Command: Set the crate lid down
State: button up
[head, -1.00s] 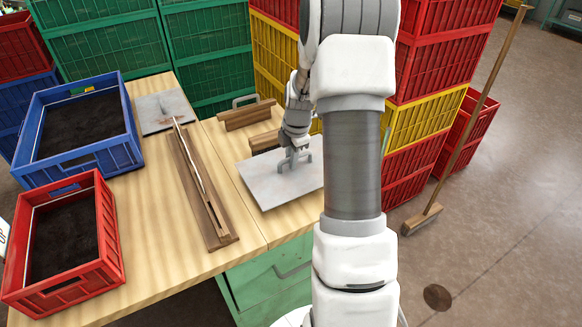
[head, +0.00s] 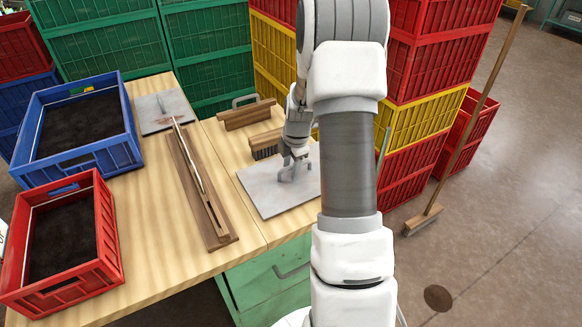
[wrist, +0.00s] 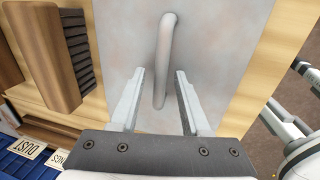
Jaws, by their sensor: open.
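The crate lid (head: 262,197) is a flat grey plate with a bar handle. It lies on the right part of the wooden table, apparently flat on the top. It fills the middle of the wrist view (wrist: 120,40), with its handle (wrist: 165,60) running up between the fingers. My gripper (wrist: 160,76) is open, one finger on each side of the handle, with gaps visible on both sides. In the head view my gripper (head: 287,168) is down at the lid, and my arm hides part of the lid's right side.
A wooden brush (head: 264,146) lies just behind the lid; a wooden float (head: 247,115) is further back. A long wooden piece (head: 217,222) lies to the left. Another grey plate (head: 150,125), a blue crate (head: 110,153) and a red crate (head: 107,232) stand further left.

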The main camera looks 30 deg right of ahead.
notch_tip(320, 180, up, 12)
jog(key=s+p, duration=0.1)
jog(key=s, duration=0.1)
jog(key=shift+s, duration=0.2)
dwell(0.5)
